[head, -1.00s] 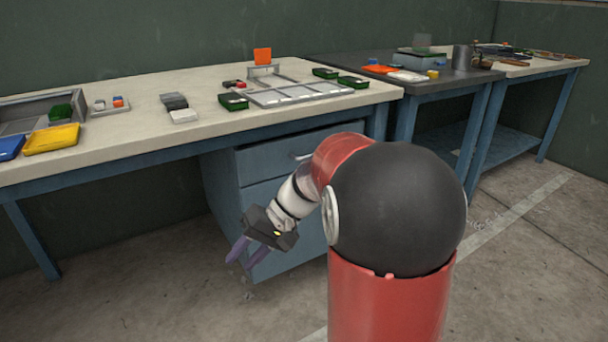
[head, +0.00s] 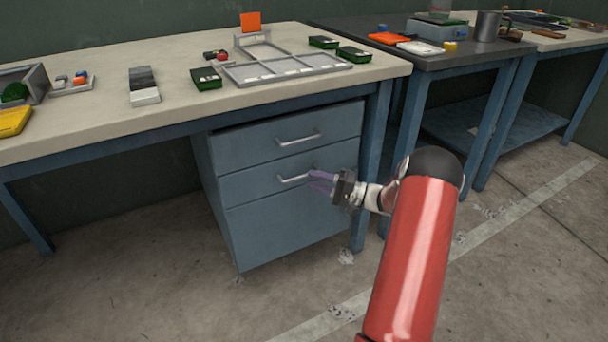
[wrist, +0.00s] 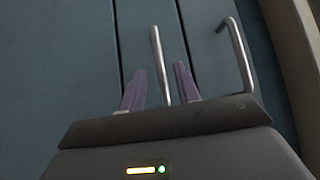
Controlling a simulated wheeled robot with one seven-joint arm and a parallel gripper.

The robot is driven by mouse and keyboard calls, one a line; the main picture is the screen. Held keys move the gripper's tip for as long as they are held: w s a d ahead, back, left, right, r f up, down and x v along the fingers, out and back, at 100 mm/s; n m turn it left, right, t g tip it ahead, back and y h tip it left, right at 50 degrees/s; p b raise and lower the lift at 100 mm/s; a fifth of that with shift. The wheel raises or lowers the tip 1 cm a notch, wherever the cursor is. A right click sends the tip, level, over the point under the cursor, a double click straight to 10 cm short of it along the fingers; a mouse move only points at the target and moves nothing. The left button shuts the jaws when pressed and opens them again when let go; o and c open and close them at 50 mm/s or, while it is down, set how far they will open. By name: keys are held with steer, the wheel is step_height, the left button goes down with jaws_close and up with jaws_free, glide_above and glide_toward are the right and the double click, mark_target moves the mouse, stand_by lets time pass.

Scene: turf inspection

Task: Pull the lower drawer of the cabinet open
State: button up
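The blue cabinet (head: 290,222) stands under the pale workbench. Its upper drawer (head: 245,147) and lower drawer (head: 245,187) each have a metal bar handle, and both look shut. My gripper (head: 314,180) is at the right end of the lower handle (head: 293,179). In the wrist view, the lower handle (wrist: 157,60) runs between the two purple fingers of my gripper (wrist: 160,80). The fingers are apart, with gaps showing beside the bar. The upper handle (wrist: 238,55) is to the right, outside the fingers.
The workbench top (head: 90,105) overhangs the cabinet. A bench leg (head: 372,165) stands close at the cabinet's right. A plain panel without a handle is below the lower drawer. The floor (head: 200,300) in front of the cabinet is clear.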

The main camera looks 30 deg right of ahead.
mark_target(302, 177)
steer(key=shift+p+x, duration=0.3)
steer(key=shift+x, duration=2.05)
steer(key=shift+c, duration=0.2)
jaws_close()
